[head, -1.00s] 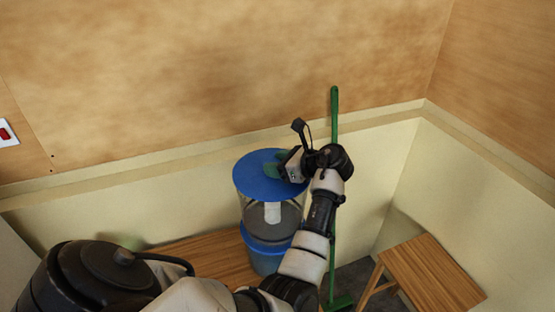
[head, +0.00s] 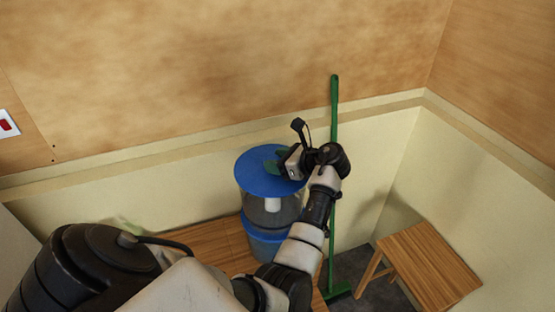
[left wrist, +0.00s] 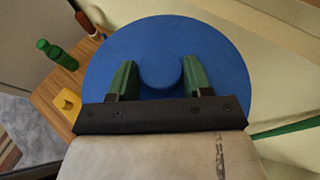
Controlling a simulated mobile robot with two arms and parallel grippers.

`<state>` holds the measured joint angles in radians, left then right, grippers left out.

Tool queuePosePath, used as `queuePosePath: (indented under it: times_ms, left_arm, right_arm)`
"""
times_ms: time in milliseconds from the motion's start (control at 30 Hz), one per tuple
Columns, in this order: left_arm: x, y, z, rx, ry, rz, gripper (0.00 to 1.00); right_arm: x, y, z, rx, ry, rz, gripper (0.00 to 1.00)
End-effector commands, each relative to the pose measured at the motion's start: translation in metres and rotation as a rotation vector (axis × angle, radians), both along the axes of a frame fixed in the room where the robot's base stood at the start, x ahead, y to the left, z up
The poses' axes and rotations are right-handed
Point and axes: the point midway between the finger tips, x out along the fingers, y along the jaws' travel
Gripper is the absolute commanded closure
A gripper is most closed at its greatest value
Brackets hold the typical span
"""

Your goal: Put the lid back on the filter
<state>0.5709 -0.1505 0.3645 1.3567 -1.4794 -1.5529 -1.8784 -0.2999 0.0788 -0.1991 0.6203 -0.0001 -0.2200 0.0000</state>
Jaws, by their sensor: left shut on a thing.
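The lid (head: 255,180) is a round blue disc with a knob in its middle. My left gripper (head: 277,166) is shut on this knob from the right side. In the left wrist view the fingers (left wrist: 160,85) stand on either side of the knob, and the lid (left wrist: 110,60) fills the middle. The filter (head: 285,217) is a clear upper vessel with a pale upright piece inside, over a blue lower part. The lid lies over its top; I cannot tell whether it touches the rim. My right gripper is not in view.
The filter stands on a wooden table (head: 207,245) by the wall. A green broom (head: 333,130) leans close behind my left wrist. A wooden stool (head: 430,265) stands at the right. A green bottle (left wrist: 58,56) and a yellow object (left wrist: 67,104) show on the table.

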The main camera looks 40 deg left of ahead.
Motion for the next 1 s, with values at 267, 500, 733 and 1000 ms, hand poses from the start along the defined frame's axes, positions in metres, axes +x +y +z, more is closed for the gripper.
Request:
queuePosePath:
  times_ms: [267, 500, 733, 1000]
  left_arm:
    - [0.0, 0.0002, 0.0005, 0.001, 0.0, 0.0, 0.78]
    - [0.0, 0.0002, -0.0006, 0.001, 0.0, 0.0, 0.78]
    - [0.0, 0.0001, -0.003, 0.001, 0.0, 0.0, 0.78]
    - [-0.0001, 0.0, -0.0048, 0.0, 0.001, 0.0, 0.34]
  right_arm:
    - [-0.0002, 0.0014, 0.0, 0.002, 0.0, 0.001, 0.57]
    - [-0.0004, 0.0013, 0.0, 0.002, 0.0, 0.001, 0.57]
    - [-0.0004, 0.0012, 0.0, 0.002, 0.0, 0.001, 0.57]
    - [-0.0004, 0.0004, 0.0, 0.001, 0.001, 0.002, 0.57]
